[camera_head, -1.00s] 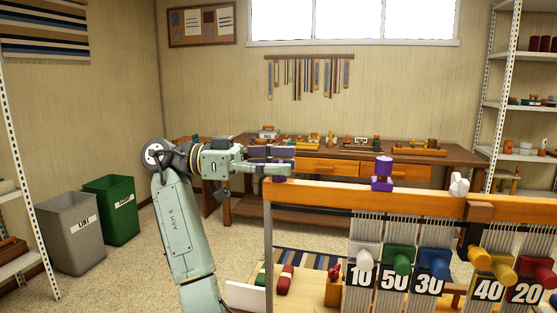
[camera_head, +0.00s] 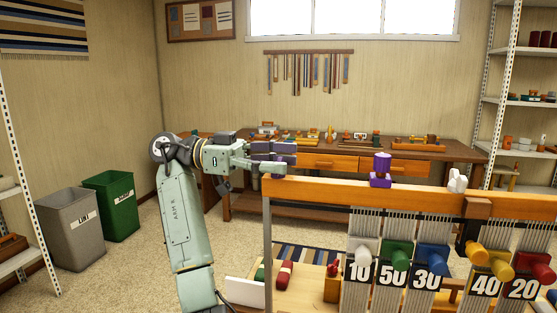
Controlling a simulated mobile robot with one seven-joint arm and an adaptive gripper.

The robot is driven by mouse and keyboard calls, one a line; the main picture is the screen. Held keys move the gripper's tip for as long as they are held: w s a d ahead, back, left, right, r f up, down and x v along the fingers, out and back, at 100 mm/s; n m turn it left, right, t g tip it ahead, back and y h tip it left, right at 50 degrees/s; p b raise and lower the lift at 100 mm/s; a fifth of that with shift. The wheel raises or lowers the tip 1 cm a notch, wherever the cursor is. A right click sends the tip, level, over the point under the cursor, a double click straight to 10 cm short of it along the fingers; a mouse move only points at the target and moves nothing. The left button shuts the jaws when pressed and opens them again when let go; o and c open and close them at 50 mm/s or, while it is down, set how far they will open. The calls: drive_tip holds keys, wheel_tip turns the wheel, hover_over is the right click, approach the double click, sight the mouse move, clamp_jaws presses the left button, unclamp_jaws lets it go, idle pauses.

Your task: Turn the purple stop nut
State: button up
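A purple stop nut (camera_head: 381,171) stands on top of the orange wooden beam (camera_head: 335,188), with a narrower upper part above a wider base. My gripper (camera_head: 290,154) is at the left end of the beam, just above it and pointing right. Its dark purple-grey finger pads lie well left of the nut, with clear space between.
A white knob (camera_head: 457,180) stands farther right on the beam. Coloured knobs with numbered cards hang below it over white threads. A workbench (camera_head: 450,153) with small items stands behind. Grey (camera_head: 72,228) and green (camera_head: 112,208) bins stand at left.

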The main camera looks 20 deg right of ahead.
drive_tip(key=shift+o, duration=0.6)
drive_tip(key=shift+w+a, duration=0.1)
drive_tip(key=shift+a, duration=0.05)
drive_tip(key=v, duration=0.7)
drive_tip(key=shift+w+a+r, duration=0.1)
drive_tip(key=shift+a, duration=0.05)
